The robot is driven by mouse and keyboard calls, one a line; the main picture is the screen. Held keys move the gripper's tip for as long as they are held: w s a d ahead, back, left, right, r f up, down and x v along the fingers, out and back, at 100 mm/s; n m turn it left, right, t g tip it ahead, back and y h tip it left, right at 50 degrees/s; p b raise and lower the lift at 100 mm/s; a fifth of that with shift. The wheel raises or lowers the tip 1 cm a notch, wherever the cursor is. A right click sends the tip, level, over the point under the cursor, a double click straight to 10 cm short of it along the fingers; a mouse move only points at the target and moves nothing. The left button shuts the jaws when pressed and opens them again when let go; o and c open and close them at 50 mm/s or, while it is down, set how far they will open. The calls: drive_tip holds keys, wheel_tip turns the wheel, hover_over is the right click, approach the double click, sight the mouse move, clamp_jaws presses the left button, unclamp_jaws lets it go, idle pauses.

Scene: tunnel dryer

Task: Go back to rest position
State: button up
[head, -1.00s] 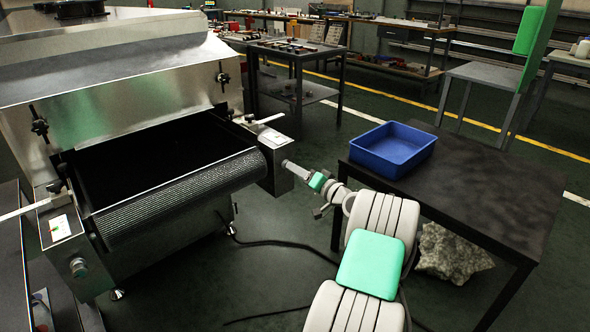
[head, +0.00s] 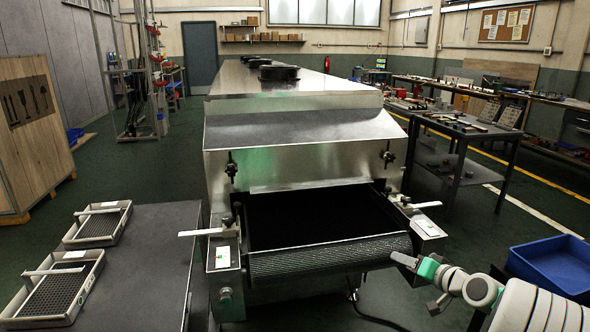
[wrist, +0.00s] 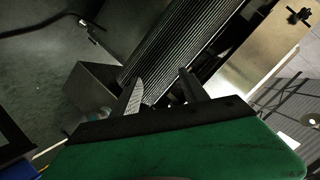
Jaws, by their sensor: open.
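My gripper (head: 402,259) reaches in from the lower right of the head view, near the right end of the tunnel dryer's (head: 305,130) mesh belt (head: 330,257). I cannot tell whether it touches the dryer. In the wrist view, the two dark fingers of my gripper (wrist: 163,88) stand apart with nothing seen held between them. The ribbed belt roller (wrist: 185,45) lies beyond them. My arm extends back to the lower right corner.
A blue bin (head: 556,266) sits on a table at the right. Two trays with mesh bottoms (head: 99,222) (head: 52,291) lie on the dark table (head: 150,265) at the left. A wooden crate (head: 35,140) stands at the far left. Green floor is open behind them.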

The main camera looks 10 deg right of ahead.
drive_tip(key=s+a+r+n+g+p, duration=0.25)
drive_tip(key=a+r+p, duration=0.3)
drive_tip(key=a, duration=0.55)
drive_tip(key=s+a+r+n+g+p, duration=0.2)
drive_tip(key=s+a+r+g+p, duration=0.15)
drive_tip(key=a+r, duration=0.5)
drive_tip(key=s+a+r+g+h+p, duration=0.1)
drive_tip(key=s+a+p, duration=0.3)
drive_tip(key=s, duration=0.5)
drive_tip(key=s+a+r+n+g+h+p, duration=0.1)
drive_tip(key=s+a+r+g+p, duration=0.2)
drive_tip(key=s, duration=0.6)
drive_tip(key=shift+a+r+h+p, duration=0.3)
drive_tip(key=shift+a+p, duration=0.3)
drive_tip(key=shift+a, duration=0.45)
